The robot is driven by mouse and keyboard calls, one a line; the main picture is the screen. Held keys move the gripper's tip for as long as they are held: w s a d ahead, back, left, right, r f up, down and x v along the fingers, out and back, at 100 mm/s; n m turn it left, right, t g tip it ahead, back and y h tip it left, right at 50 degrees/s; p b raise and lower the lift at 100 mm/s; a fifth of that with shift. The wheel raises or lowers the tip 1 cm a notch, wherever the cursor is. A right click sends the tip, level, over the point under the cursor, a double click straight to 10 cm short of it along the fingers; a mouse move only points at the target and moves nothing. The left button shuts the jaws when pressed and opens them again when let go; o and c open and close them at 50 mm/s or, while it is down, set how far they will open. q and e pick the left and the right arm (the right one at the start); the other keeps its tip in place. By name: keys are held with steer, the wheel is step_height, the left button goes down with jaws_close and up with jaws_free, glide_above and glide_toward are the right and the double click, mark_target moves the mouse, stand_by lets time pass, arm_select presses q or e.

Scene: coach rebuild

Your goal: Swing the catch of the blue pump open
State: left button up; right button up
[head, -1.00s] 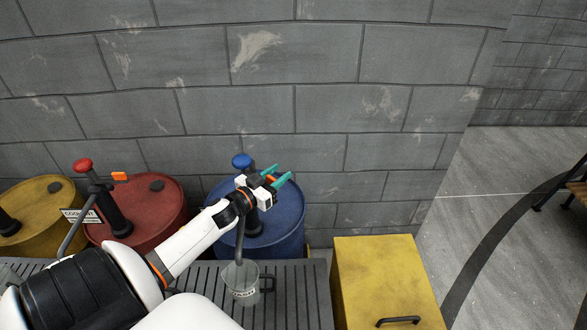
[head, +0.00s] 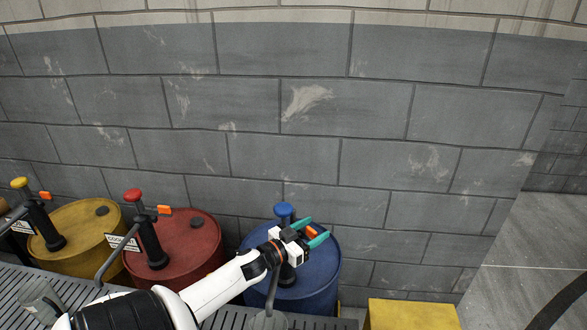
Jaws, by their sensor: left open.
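The blue pump (head: 284,212) stands on the blue drum (head: 322,272), its blue knob up. Its orange catch (head: 311,232) shows between the teal fingers of my left gripper (head: 316,231). The gripper is open, with one finger on each side of the catch; I cannot tell whether either touches it. The gripper body and wrist hide much of the pump's column. My right gripper is not in view.
The red drum (head: 205,244) and yellow drum (head: 75,226) stand to the left, each with a pump and orange catch. A grey block wall (head: 350,160) rises close behind. A yellow box (head: 410,315) stands at front right. A grey mug (head: 40,300) is at lower left.

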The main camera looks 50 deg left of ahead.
arm_select(q)
steer(key=s+b, duration=0.1)
steer(key=s, duration=0.9)
steer(key=shift+b, duration=0.35)
steer(key=shift+s+a, duration=0.1)
steer(key=shift+a, duration=0.05)
